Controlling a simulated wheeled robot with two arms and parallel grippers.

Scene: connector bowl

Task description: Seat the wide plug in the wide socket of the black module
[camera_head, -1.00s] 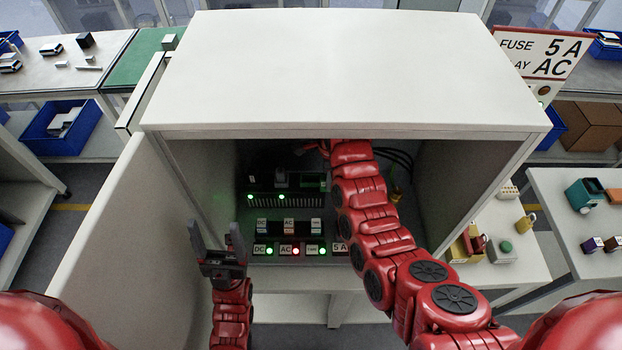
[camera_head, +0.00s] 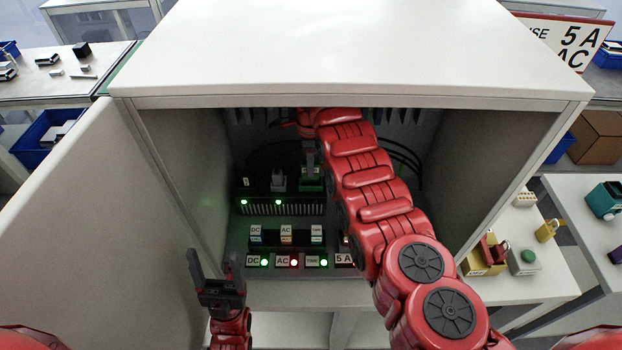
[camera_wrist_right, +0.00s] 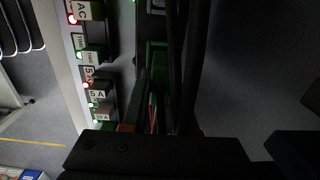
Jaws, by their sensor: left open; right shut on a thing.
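The black module (camera_head: 262,207) stands inside the cabinet, with a vented front and two green lights. A green block (camera_head: 311,182), apparently the wide plug or its socket, shows at the module's right end. My right gripper (camera_head: 311,160) points down just above it, shut. Green also shows ahead of the right gripper (camera_wrist_right: 160,105) in the right wrist view (camera_wrist_right: 157,55), with thin red and pale wires between the fingers. The fingers and shadow hide the contact, so I cannot tell how deep the plug sits. My left gripper (camera_head: 221,275) is open and empty, fingers upward, outside the cabinet.
A grey plug (camera_head: 279,182) stands on the module left of the green block. Labelled relays and lit tags (camera_head: 285,261) line the cabinet front. Dark cables (camera_head: 400,158) hang behind my right arm. The cabinet roof (camera_head: 345,50) and open door (camera_head: 95,230) bound the space.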

